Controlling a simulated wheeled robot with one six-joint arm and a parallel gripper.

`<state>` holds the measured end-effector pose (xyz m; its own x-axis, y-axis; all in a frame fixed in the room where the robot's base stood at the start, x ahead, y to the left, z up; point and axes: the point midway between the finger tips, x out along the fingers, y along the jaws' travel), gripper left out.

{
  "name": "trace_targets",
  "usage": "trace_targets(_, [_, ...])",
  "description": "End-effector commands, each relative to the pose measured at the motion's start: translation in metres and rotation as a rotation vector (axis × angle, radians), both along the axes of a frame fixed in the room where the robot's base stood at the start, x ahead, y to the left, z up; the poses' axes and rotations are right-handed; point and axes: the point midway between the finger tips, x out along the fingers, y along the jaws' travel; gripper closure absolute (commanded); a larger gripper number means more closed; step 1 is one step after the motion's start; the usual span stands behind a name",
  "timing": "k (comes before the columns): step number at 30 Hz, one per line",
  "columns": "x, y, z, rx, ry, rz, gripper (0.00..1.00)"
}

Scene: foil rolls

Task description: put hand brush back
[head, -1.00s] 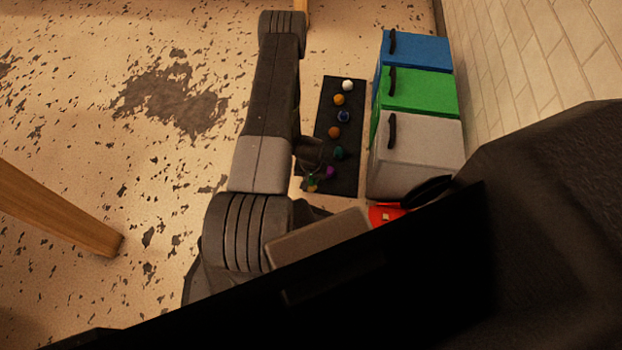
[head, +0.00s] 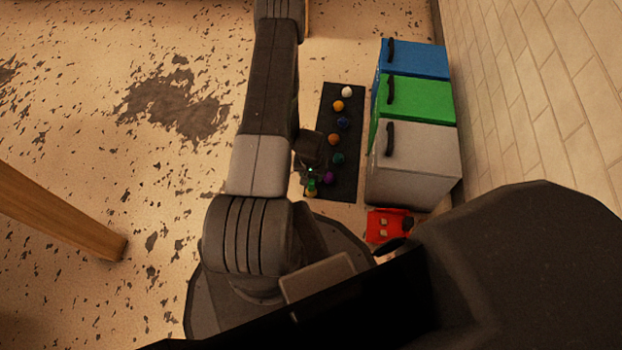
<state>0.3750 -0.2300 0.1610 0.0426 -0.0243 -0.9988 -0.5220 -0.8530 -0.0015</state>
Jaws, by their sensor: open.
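I cannot make out a hand brush for certain in the head view. My gripper (head: 311,176) is small and dark, partly hidden by my own arm, at the left edge of a black mat (head: 348,182). It is open. A small yellow-green piece (head: 312,188) shows right at its fingertips; whether they touch it I cannot tell. A red object (head: 387,226) with pale patches lies on the floor in front of the grey bin, partly covered by my own body.
On the mat stand several small coloured knobs, among them a white one (head: 348,91) and a purple one (head: 329,178). Right of it are blue (head: 420,58), green (head: 425,100) and grey (head: 425,160) bins beside a brick wall (head: 530,90). A wooden leg (head: 60,215) stands left; floor between is clear.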

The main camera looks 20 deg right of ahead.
Motion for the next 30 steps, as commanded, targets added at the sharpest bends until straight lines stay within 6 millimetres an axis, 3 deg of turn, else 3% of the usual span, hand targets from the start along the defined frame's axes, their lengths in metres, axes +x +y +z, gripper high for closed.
trace_targets(1, [-0.001,0.000,0.015,0.000,0.000,0.001,0.53])
trace_targets(3, [-0.001,0.001,0.026,-0.001,-0.001,0.000,0.53])
trace_targets(9, [-0.002,0.001,0.041,0.000,0.000,-0.001,0.53])
trace_targets(22, [-0.002,0.001,0.041,0.000,0.000,0.000,0.53])
trace_targets(24, [-0.002,0.001,0.041,0.000,0.000,-0.001,0.63])
trace_targets(30, [-0.002,0.001,0.040,0.001,0.001,-0.001,0.64])
